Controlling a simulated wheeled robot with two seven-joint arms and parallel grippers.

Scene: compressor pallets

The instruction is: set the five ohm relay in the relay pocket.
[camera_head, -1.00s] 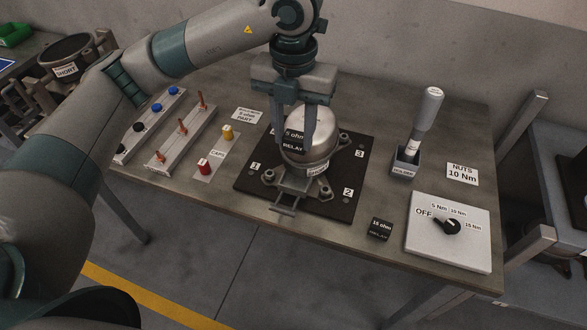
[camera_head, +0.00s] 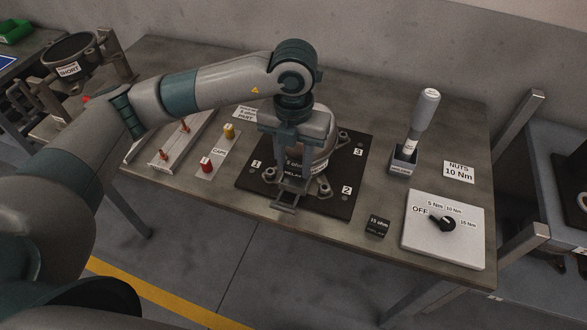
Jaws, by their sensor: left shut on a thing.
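The five ohm relay (camera_head: 293,167) is a small black block with a white label. My left gripper (camera_head: 292,170) is shut on it and holds it upright, low against the front side of the round metal compressor (camera_head: 321,158). The compressor stands on a dark plate (camera_head: 343,201) with numbered corners. The relay pocket is not clearly seen; the relay and fingers cover that part of the compressor's front. I cannot tell whether the relay touches it. A second black relay, labelled 15 ohm (camera_head: 377,227), lies near the table's front edge. My right gripper is not in view.
A white dial box (camera_head: 443,229) and a driver in a holder (camera_head: 403,161) stand on the right. A metal bracket (camera_head: 286,206) sticks out in front of the compressor. Red and yellow caps (camera_head: 207,166) and a rail with copper pegs (camera_head: 163,155) are on the left.

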